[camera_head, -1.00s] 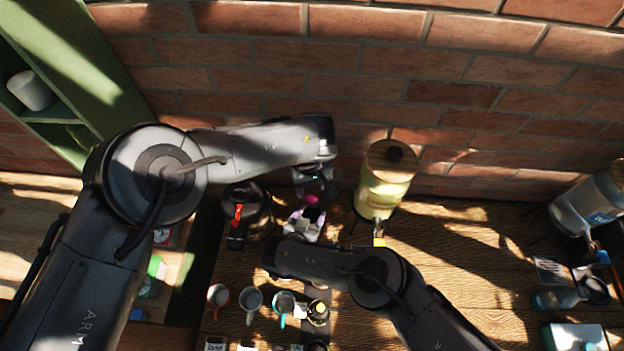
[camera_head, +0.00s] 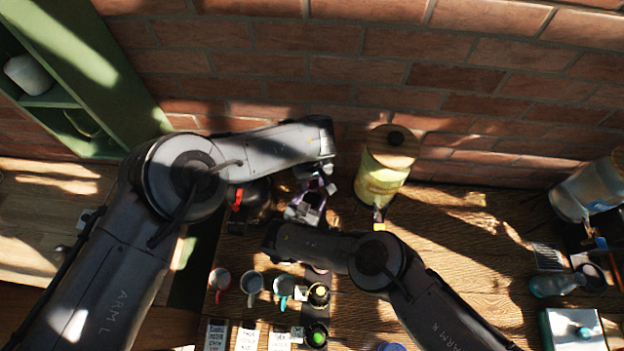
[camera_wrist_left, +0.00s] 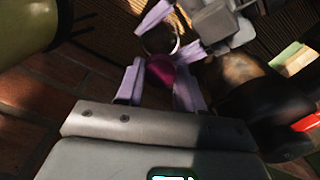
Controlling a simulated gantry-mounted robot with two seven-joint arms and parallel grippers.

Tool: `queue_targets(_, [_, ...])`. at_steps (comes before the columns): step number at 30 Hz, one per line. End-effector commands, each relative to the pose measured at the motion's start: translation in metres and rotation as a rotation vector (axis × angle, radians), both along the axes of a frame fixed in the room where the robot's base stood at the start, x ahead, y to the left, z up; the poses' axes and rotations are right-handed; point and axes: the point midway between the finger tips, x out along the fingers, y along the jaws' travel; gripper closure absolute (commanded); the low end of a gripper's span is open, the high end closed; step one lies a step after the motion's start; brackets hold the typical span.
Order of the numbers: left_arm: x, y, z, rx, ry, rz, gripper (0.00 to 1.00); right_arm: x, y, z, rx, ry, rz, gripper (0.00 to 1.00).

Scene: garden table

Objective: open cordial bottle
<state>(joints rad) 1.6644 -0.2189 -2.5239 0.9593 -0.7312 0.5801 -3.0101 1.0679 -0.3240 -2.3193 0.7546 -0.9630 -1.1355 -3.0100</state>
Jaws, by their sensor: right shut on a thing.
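The cordial bottle is small and mostly hidden between my grippers. In the left wrist view, a magenta cap (camera_wrist_left: 161,70) sits between the fingers of my left gripper (camera_wrist_left: 156,84). These fingers stand apart, with a small gap visible on the cap's left side. My right gripper (camera_wrist_left: 170,36) is shut around a dark round part (camera_wrist_left: 158,40), seemingly the bottle, just beyond the cap. In the head view, my left gripper (camera_head: 319,186) is above and slightly right of my right gripper (camera_head: 301,212). The cap is hidden there, and whether it is on the bottle cannot be told.
A yellow drink dispenser (camera_head: 381,182) stands close on the right, and a dark pot (camera_head: 258,200) with a red part close on the left. Several mugs (camera_head: 252,284) and jars stand at the front. A brick wall (camera_head: 450,70) rises behind. The wooden table (camera_head: 465,255) is partly clear to the right.

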Motion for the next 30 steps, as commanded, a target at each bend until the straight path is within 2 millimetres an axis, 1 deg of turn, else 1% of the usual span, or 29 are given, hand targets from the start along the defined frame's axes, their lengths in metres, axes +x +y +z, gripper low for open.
queue_targets(1, [-0.0001, 0.0, 0.0001, 0.0, 0.0, 0.0, 0.75, -0.0002, 0.0, -0.0001, -0.001, 0.0, 0.0, 1.0])
queue_targets(6, [-0.0001, 0.0, 0.0002, 0.0, 0.0, 0.0, 1.0, -0.0001, -0.0001, -0.0001, -0.001, 0.0, 0.0, 1.0])
queue_targets(10, [-0.0001, -0.0003, 0.0001, -0.001, 0.001, 0.039, 1.0, -0.0001, -0.0001, -0.0001, -0.001, 0.0, 0.0, 1.0])
queue_targets(13, [0.0001, -0.0003, -0.0001, -0.002, 0.0, 0.18, 1.0, -0.0001, -0.0001, -0.0001, -0.001, 0.0, 0.0, 1.0])
queue_targets(17, [-0.0001, -0.0009, 0.0, -0.003, 0.002, 0.498, 1.0, -0.0001, -0.0001, -0.0001, -0.001, 0.0, 0.0, 1.0])
queue_targets(30, [-0.0001, -0.0007, 0.0003, -0.001, 0.006, 1.698, 1.0, 0.0, 0.0, -0.0001, -0.001, 0.0, 0.0, 1.0])
